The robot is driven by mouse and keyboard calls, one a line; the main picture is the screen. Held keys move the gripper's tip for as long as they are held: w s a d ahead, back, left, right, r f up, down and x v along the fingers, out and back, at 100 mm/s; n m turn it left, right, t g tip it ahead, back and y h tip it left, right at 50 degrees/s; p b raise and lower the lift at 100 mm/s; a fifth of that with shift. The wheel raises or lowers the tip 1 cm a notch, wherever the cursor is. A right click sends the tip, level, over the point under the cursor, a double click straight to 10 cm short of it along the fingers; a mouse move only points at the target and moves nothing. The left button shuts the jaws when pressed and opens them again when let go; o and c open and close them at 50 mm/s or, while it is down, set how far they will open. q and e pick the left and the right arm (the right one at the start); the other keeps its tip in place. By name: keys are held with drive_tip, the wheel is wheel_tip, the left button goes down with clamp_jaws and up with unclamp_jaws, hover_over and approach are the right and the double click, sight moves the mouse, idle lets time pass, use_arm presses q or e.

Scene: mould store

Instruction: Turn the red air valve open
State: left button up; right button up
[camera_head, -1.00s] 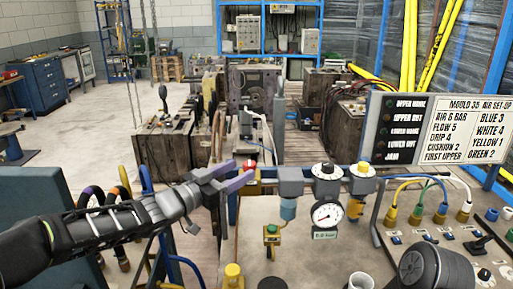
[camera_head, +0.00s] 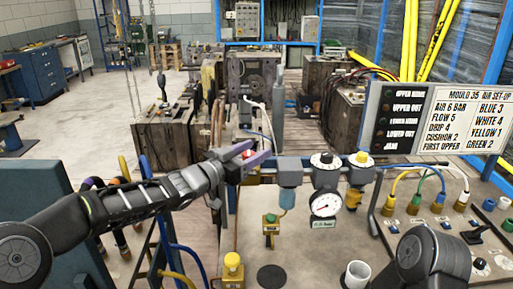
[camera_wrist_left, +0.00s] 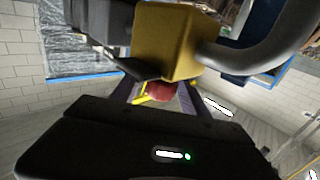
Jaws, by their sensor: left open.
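The red air valve handle (camera_head: 247,154) shows as a small red patch at the left end of the air pipe, mostly hidden by my fingers. My left gripper (camera_head: 249,156) is open, its purple fingers around or beside the red handle. In the left wrist view the red handle (camera_wrist_left: 161,91) sits between the two spread fingers (camera_wrist_left: 160,98), just beyond a yellow valve block (camera_wrist_left: 165,42). I cannot tell whether either finger touches the handle. My right gripper is out of view; only a dark link of my right arm shows at bottom right.
Along the pipe right of the valve are a filter bowl (camera_head: 288,197), a pressure gauge (camera_head: 325,204) and a yellow-topped unit (camera_head: 360,160). The set-up board (camera_head: 440,118) stands at right.

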use_arm(q)
drive_tip(key=shift+w+d, duration=0.4)
drive_tip(key=shift+d, duration=0.05)
clamp_jaws()
idle(0.3)
